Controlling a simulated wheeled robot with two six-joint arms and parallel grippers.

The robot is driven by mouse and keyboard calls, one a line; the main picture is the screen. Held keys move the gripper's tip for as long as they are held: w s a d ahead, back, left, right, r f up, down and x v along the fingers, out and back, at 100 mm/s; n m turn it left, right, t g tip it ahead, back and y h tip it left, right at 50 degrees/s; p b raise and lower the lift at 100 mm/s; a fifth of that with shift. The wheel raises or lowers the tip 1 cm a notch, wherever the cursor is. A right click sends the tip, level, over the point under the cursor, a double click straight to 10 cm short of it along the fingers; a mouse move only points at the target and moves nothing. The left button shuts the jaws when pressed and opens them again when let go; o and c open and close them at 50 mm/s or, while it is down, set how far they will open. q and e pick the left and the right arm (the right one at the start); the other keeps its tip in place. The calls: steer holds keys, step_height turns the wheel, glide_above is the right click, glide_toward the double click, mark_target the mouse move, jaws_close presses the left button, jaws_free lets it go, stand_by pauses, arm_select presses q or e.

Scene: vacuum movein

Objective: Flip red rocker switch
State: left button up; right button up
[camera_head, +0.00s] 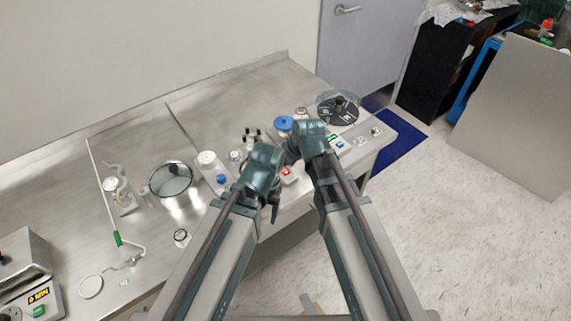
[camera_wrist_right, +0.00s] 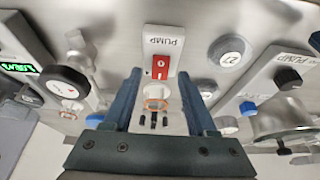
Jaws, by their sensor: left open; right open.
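In the head view my left gripper (camera_head: 274,211) hangs lower, to the left of the switch, near the bench's front edge. Its finger gap is hard to make out there.
The steel bench (camera_head: 140,160) holds a glass dish (camera_head: 170,179), a blue-capped part (camera_head: 284,123) and a round black rotor (camera_head: 338,109) close around my grippers. A green display (camera_wrist_right: 20,68) and a knob marked 27 (camera_wrist_right: 229,50) flank the switch in the wrist view.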

steer(key=p+v, duration=1.1)
steer(key=v, duration=0.2)
steer(key=s+d+f+m+g+h+b, duration=0.2)
steer(key=s+f+m+g+h, duration=0.1)
steer(key=s, duration=0.8)
steer(key=shift+s+d+f+g+h, duration=0.2)
steer(key=shift+s+f+g+h, duration=0.15)
steer(key=shift+f+g+h, duration=0.2)
